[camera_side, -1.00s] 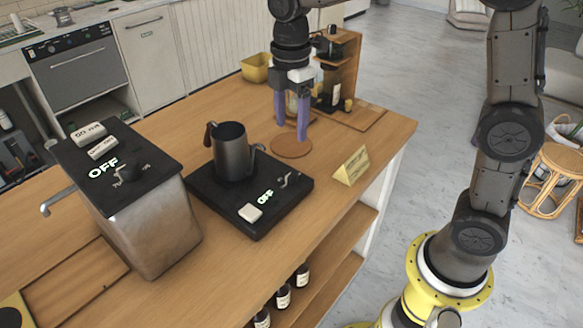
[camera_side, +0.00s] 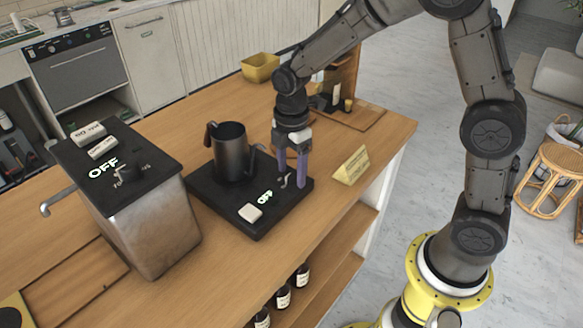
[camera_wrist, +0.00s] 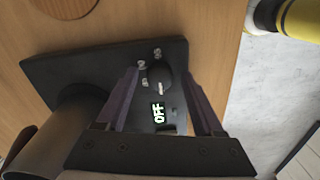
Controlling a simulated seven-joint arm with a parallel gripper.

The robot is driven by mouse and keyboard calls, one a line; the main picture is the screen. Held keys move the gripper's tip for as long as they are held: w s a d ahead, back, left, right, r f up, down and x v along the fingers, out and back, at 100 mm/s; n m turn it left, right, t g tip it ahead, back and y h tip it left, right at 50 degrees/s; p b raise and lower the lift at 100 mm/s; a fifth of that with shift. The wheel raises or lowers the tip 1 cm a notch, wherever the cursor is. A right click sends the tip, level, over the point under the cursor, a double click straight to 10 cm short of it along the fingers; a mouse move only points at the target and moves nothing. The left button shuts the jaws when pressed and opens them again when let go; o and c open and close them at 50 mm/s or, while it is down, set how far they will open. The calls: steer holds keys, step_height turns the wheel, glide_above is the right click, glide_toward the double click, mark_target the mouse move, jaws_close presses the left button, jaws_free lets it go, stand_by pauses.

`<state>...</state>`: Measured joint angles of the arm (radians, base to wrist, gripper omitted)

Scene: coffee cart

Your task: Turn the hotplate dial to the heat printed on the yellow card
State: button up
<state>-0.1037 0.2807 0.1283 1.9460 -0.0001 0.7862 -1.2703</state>
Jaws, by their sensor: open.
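The black hotplate (camera_side: 229,212) sits on the wooden counter with a dark metal pitcher (camera_side: 231,155) standing on it.
A white switch (camera_side: 250,213) is at the hotplate's front. A yellow bin (camera_side: 260,68) and a wooden rack stand at the back. The counter's right part is mostly clear.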

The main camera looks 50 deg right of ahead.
jaws_close()
steer(key=shift+m, duration=0.3)
steer(key=m, duration=1.1)
steer(key=shift+r+m, duration=0.1)
steer(key=shift+m, duration=0.2)
steer(key=m, duration=1.1)
steer(key=shift+a+m, duration=0.1)
steer(key=shift+m, duration=0.2)
